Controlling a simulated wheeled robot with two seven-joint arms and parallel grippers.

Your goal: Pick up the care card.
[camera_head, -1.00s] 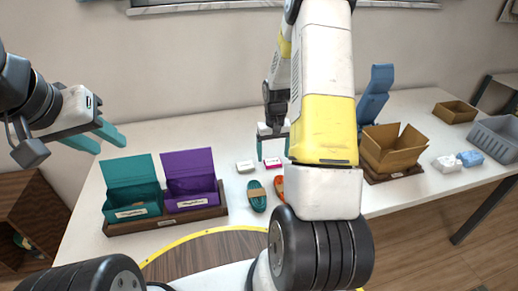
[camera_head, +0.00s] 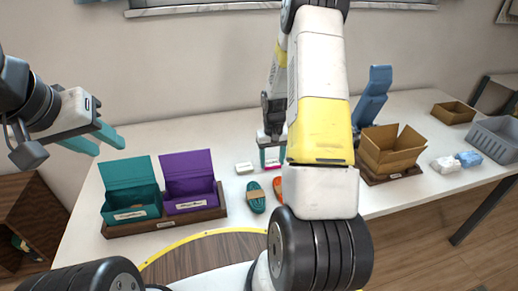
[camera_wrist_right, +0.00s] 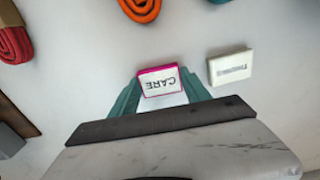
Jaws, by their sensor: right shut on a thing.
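The care card (camera_wrist_right: 160,82) is a small white card with a pink edge and the word CARE. In the right wrist view it lies between the fingertips of my right gripper (camera_wrist_right: 160,92), which is shut on it. In the head view the card (camera_head: 271,166) shows at the teal fingertips of my right gripper (camera_head: 271,154), at table height. I cannot tell whether it touches the table. My left gripper (camera_head: 102,142) is at the upper left, its teal fingers apart and empty, above the table.
A second white card (camera_wrist_right: 231,67) lies beside it. Teal (camera_head: 256,197) and orange (camera_wrist_right: 141,8) cord bundles lie nearby. Teal (camera_head: 131,203) and purple (camera_head: 191,188) open boxes stand left; a cardboard box (camera_head: 392,150) and white and blue packets (camera_head: 469,159) are at right.

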